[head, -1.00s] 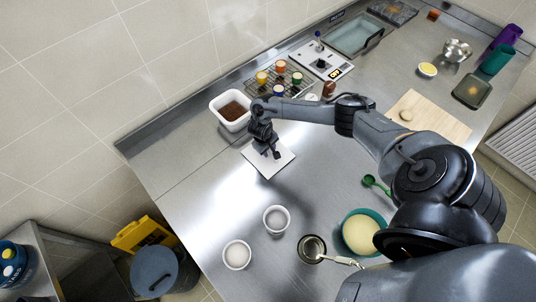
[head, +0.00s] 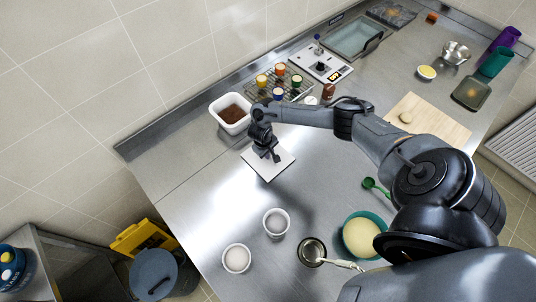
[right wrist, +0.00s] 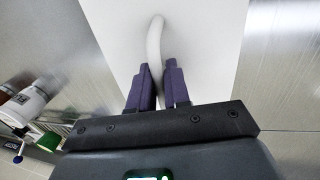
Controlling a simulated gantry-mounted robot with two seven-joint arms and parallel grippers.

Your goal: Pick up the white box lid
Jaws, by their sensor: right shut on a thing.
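The white box lid (head: 268,169) is a flat white square on the steel counter in the head view, just in front of the white box (head: 231,112) with brown contents. My right gripper (head: 272,156) is over the lid. In the right wrist view its two dark purple fingers (right wrist: 160,90) are shut on the lid's curved white handle (right wrist: 155,45), with the lid's white surface (right wrist: 205,40) filling the middle behind it. I cannot tell whether the lid touches the counter. My left gripper is not in view.
Several coloured jars stand on a wire rack (head: 280,83) behind the arm. Two white bowls (head: 276,222) (head: 236,258), a small pan (head: 312,252) and a teal bowl (head: 364,235) stand nearer the front. The counter (head: 190,190) left of the lid is clear.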

